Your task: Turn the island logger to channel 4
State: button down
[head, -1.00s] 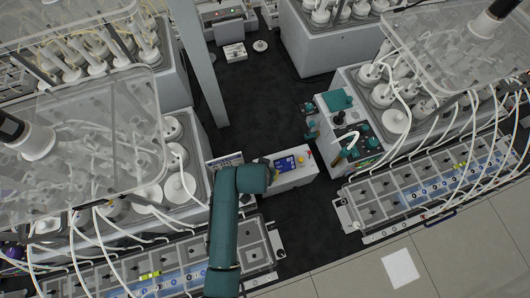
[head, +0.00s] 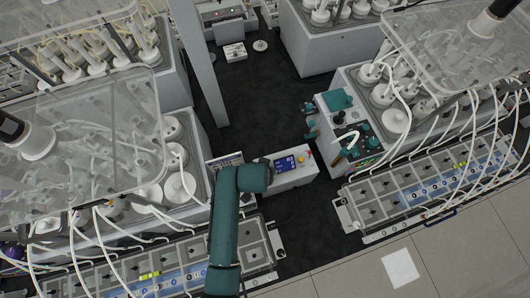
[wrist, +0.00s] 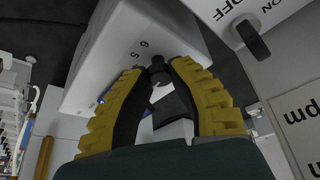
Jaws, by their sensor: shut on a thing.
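The island logger (head: 293,168) is a white box with a blue screen and a yellow button, standing on the dark floor between the reactor benches in the head view. In the wrist view its white face (wrist: 112,62) shows printed numbers, 6 and 5 being readable, around a dark selector knob (wrist: 158,68). My gripper (wrist: 160,68) has yellow ribbed fingers, one on each side of the knob, and is shut on it. The knob's pointer is largely hidden, so its channel cannot be read. In the head view my teal arm hides the gripper and knob.
A panel with an ON/OFF switch (wrist: 252,40) is close by at the upper right of the wrist view. Reactor benches with hoses flank the logger. A right-hand bench panel (head: 350,135) carries teal parts. Dark floor (head: 262,105) is clear behind the logger.

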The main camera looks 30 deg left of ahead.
jog(key=shift+m, duration=0.4)
jog(key=m+h, duration=0.1)
jog(key=m, duration=0.2)
jog(key=shift+a+f, duration=0.15)
jog(key=shift+m+g+h+b, duration=0.4)
jog(key=shift+m+h+b, duration=0.5)
jog(key=shift+m, duration=1.1)
jog(key=c, duration=0.8)
grip_release()
jog(key=shift+r, duration=0.2)
notch_tip(320, 180, up, 10)
